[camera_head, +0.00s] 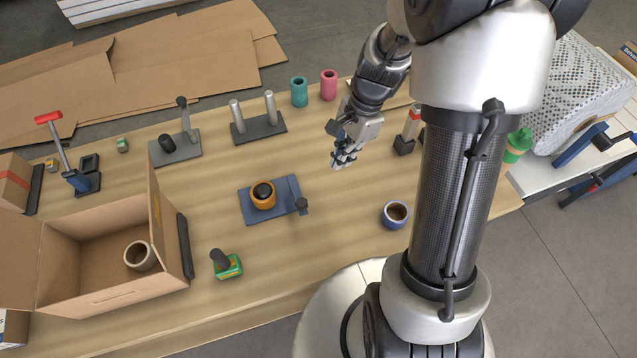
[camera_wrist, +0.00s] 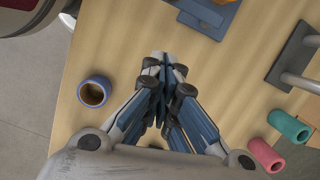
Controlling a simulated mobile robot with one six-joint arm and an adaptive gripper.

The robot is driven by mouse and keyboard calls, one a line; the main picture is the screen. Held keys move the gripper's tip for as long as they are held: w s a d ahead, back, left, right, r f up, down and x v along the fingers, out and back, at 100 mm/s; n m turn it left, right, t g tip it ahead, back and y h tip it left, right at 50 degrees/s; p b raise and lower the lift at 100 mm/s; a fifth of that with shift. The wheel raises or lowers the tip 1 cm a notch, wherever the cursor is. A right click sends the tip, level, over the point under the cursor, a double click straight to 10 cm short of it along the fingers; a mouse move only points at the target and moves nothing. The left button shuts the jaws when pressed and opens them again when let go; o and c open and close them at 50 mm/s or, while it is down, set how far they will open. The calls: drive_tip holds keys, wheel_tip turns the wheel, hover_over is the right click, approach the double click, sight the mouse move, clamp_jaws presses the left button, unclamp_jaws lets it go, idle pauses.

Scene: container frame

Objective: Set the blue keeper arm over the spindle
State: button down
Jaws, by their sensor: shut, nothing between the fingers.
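A blue base plate (camera_head: 250,215) lies in the middle of the table. On it an orange ring (camera_head: 264,203) sits around a dark spindle (camera_head: 262,190). The blue keeper arm (camera_head: 293,187) appears as a bar along the plate's right side, with a dark knob (camera_head: 302,205) at its near end. It lies beside the ring, not over the spindle. My gripper (camera_head: 341,163) is shut and empty, above the table to the right of and beyond the plate. In the wrist view its fingertips (camera_wrist: 165,62) are together; part of the plate (camera_wrist: 213,22) shows at the top edge.
Behind are a two-post stand (camera_head: 258,128), a grey lever fixture (camera_head: 174,148), and teal (camera_head: 299,92) and pink (camera_head: 329,85) cylinders. An open carton (camera_head: 110,290) and a green-based block (camera_head: 227,267) are at left.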

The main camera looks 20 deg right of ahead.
sight(297, 192)
drive_tip(key=s+a+f+b, duration=0.1)
drive_tip(key=a+f+b, duration=0.2)
drive_tip(key=a+f, duration=0.3)
drive_tip(key=x, duration=0.3)
drive_tip(key=shift+d+f, duration=0.2)
drive_tip(key=shift+f, duration=0.2)
drive_tip(key=shift+s+a, duration=0.1)
drive_tip(key=shift+s+a+m, duration=0.15)
drive_tip(key=shift+a+m, duration=0.1)
drive_tip(key=shift+m, duration=0.15)
